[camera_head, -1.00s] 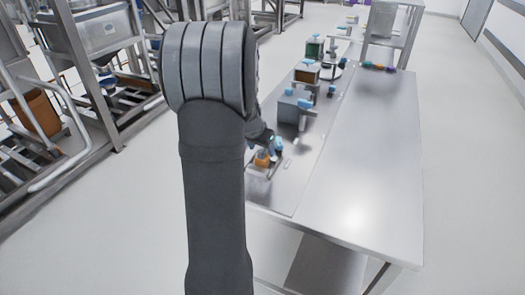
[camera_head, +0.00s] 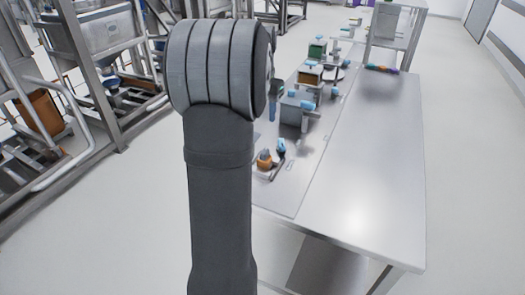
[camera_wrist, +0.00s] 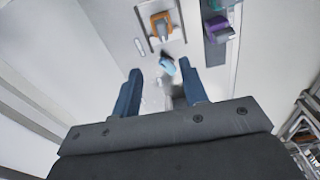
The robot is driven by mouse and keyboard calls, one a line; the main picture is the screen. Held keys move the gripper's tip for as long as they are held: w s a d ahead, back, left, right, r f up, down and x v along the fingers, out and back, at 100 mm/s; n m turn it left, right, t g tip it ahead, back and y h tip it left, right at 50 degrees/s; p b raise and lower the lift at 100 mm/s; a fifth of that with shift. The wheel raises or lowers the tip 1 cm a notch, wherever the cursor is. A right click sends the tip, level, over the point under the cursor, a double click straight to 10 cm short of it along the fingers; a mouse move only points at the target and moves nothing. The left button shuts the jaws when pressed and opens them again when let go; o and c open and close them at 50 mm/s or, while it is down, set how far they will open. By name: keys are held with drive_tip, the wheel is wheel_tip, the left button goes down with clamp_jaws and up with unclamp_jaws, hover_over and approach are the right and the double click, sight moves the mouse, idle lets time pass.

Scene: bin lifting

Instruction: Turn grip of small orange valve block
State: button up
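The small orange valve block (camera_head: 264,158) sits on the near left part of the steel table in the head view. A dark and light-blue grip (camera_head: 281,148) stands close to its right. In the wrist view, the orange block (camera_wrist: 161,25) is at the top, with a light-blue piece (camera_wrist: 167,66) below it. My gripper (camera_wrist: 161,82) has its two blue fingers wide apart. The light-blue piece shows between and just beyond the fingertips; I see no contact. In the head view, my arm hides most of the gripper.
The steel table (camera_head: 360,190) is bare on its right half. Grey (camera_head: 294,106), orange-brown (camera_head: 310,74) and green (camera_head: 317,48) blocks with blue grips stand farther back. A purple block (camera_wrist: 216,28) shows in the wrist view. Steel frames stand at left.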

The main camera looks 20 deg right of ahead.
drive_tip(key=shift+y, duration=0.3)
drive_tip(key=f, duration=1.5)
drive_tip(key=shift+s+a, duration=0.25)
drive_tip(key=shift+a, duration=0.05)
drive_tip(key=shift+r, duration=0.1)
clamp_jaws()
